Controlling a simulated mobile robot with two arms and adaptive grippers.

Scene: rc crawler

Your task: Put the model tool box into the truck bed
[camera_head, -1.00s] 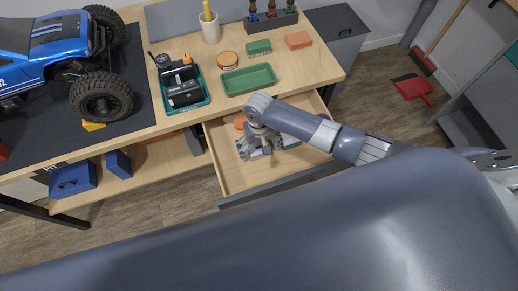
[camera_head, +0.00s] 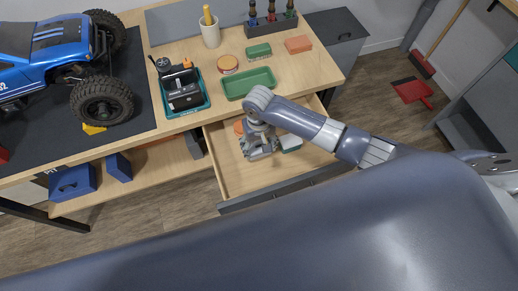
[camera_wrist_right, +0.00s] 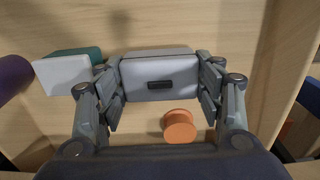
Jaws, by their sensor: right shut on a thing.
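The model tool box (camera_wrist_right: 160,77) is a small grey case with a dark latch, seen in the right wrist view. My right gripper (camera_wrist_right: 161,92) is shut on it, with one finger against each end. In the head view my right gripper (camera_head: 259,150) is low inside the open drawer (camera_head: 235,184) and mostly covers the box. I cannot tell whether the box still touches the drawer floor. The blue truck (camera_head: 30,55) stands on a dark mat at the left of the bench, partly cut off by the frame. My left gripper is not in view.
In the drawer lie an orange spool (camera_wrist_right: 179,126), a white and green block (camera_wrist_right: 66,73) and a purple round thing (camera_wrist_right: 12,77).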

